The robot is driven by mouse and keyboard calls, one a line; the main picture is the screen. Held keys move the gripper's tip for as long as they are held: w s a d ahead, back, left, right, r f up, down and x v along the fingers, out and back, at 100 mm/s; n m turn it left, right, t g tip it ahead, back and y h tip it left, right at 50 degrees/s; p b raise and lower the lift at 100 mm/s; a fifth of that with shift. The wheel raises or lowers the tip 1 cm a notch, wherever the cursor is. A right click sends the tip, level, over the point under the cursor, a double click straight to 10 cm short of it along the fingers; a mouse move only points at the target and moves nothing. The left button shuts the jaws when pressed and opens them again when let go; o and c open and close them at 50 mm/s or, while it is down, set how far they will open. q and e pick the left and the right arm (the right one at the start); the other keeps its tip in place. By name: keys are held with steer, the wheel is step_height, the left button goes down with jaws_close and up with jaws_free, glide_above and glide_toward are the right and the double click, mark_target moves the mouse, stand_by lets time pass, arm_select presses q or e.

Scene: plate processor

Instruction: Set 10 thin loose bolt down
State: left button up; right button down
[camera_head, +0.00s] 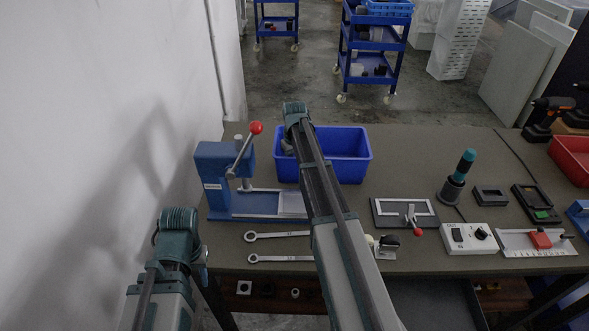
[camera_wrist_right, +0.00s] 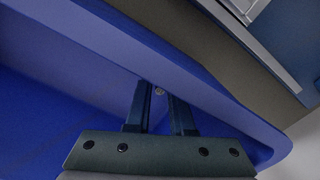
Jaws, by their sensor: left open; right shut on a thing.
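A small thin bolt (camera_wrist_right: 159,91) shows as a tiny light round end between the fingertips of my right gripper (camera_wrist_right: 160,100) in the right wrist view. The right gripper is shut on it, over the inside of the blue bin (camera_wrist_right: 60,55), close to the bin wall. In the head view the blue bin (camera_head: 345,160) stands at the back of the table, and my right arm reaches over its left part and mostly hides the gripper. My left gripper (camera_head: 203,262) is open at the table's front left edge, with its fingers barely visible.
A blue lever press (camera_head: 222,170) with a red knob stands left of the bin. Two wrenches (camera_head: 280,236) lie in front of it. A clamp fixture (camera_head: 400,213), a white switch box (camera_head: 468,238) and a screwdriver in a holder (camera_head: 458,175) are to the right.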

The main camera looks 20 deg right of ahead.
steer(key=shift+f, duration=0.2)
steer(key=c, duration=0.8)
jaws_free()
steer(key=shift+r, duration=0.15)
step_height(320, 180, up, 12)
steer(key=p, duration=1.2)
steer(key=shift+r, duration=0.1)
